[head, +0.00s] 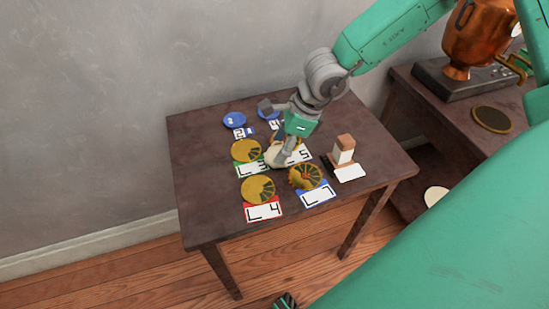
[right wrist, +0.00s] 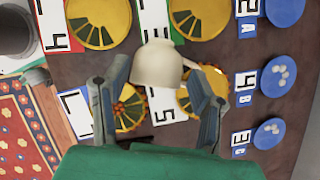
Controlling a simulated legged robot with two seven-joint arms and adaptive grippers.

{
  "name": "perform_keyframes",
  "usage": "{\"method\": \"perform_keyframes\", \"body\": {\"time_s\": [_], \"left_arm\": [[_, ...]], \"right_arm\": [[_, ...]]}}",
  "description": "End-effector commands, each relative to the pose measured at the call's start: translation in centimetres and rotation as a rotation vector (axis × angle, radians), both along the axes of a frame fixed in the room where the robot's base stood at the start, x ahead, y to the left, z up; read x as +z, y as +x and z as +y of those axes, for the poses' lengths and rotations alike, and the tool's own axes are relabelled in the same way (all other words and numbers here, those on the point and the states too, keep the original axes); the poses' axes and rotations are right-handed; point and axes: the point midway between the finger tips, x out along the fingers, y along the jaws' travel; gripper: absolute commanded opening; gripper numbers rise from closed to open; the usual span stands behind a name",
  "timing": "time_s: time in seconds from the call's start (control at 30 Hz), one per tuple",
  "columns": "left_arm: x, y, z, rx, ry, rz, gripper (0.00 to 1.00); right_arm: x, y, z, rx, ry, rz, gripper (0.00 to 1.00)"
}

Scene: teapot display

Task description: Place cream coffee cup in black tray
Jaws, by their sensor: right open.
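The cream coffee cup (right wrist: 157,62) shows in the right wrist view between and just past my right gripper's (right wrist: 156,84) fingertips. A gap shows on each side of it. In the head view a cream shape, likely the cup (head: 274,158), sits among the plates, partly hidden by a finger. My right gripper (head: 278,130) is open over the wooden table. A round black tray (head: 492,119) with a gold rim lies on the side table at the right. My left gripper is not in view.
The wooden table (head: 205,190) holds several gold patterned plates (head: 258,189), blue plates (head: 234,120) and lettered cards (head: 263,211). A small brown-and-white block (head: 344,149) stands at its right. A copper urn (head: 473,38) stands behind the black tray. The table's left side is clear.

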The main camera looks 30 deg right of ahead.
Motion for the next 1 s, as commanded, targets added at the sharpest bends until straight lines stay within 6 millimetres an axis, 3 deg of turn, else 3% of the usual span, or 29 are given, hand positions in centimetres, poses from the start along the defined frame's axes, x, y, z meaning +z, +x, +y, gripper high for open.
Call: {"method": "perform_keyframes", "body": {"time_s": [0.2, 0.47, 0.5, 0.6, 1.0], "left_arm": [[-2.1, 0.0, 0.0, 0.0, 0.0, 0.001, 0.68], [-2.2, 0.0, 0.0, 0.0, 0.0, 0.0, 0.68], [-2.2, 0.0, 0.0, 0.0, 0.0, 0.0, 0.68], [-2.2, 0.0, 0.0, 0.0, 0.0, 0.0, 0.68], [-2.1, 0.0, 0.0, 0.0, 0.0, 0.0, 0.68]], "right_arm": [[-3.7, 0.5, 0.8, 0.001, 0.001, 0.005, 0.52], [-4.0, 0.7, 1.1, 0.0, 0.001, 0.0, 0.52], [-4.0, 0.7, 1.1, 0.0, 0.001, 0.0, 0.48], [-4.0, 0.7, 1.1, 0.0, 0.001, 0.002, 0.14], [-3.9, 0.7, 1.1, -0.001, 0.001, 0.001, 0.14]]}}
